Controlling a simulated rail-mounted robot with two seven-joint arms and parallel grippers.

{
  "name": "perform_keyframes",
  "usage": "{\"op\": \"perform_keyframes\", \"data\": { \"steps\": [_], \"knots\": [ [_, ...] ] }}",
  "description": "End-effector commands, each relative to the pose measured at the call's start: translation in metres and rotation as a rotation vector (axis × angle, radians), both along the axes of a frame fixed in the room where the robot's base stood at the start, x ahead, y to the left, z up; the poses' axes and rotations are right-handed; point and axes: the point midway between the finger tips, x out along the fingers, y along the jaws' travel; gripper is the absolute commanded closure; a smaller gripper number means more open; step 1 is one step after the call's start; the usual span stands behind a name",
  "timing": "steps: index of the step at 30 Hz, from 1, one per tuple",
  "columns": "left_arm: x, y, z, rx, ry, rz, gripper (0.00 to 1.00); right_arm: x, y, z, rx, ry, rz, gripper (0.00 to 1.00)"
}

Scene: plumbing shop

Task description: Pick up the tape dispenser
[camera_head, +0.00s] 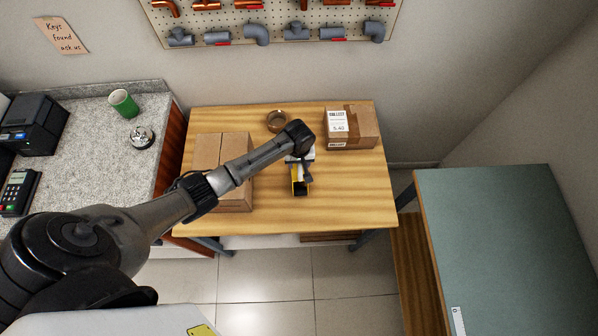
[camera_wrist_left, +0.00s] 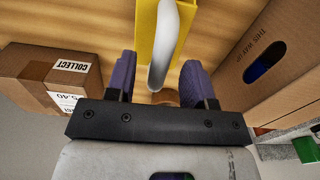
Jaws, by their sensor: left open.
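The tape dispenser (camera_head: 299,187) is on the wooden table, partly hidden under my left arm. Its yellow body shows in the head view, and a yellow plate and a pale curved part (camera_wrist_left: 165,45) show in the wrist view. My left gripper (camera_head: 306,170) is over the dispenser. In the wrist view its two purple fingers (camera_wrist_left: 159,72) are apart, with the pale curved part between them. I cannot tell whether either finger touches it. My right gripper is in neither view.
A large carton (camera_head: 236,145) stands left on the wooden table (camera_head: 345,190), and a labelled box (camera_head: 365,125) back right. A brown tape roll (camera_head: 277,120) lies at the back. The table's front right is clear. A granite counter (camera_head: 90,190) is left, a green-topped table (camera_head: 510,230) right.

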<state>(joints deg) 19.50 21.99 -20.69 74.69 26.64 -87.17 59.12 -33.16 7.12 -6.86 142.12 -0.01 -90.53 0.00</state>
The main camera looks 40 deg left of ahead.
Motion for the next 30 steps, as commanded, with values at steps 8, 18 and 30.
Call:
{"op": "perform_keyframes", "data": {
  "steps": [8,18,30],
  "knots": [
    [0.001,0.0,-0.029,0.0,0.0,0.0,0.52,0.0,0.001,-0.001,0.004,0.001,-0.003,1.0],
    [0.001,0.0,-0.032,0.0,-0.001,0.0,0.55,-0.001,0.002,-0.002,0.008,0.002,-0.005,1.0],
    [0.001,0.001,-0.032,0.001,-0.001,0.0,0.93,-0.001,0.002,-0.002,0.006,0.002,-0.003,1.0]
  ]
}}
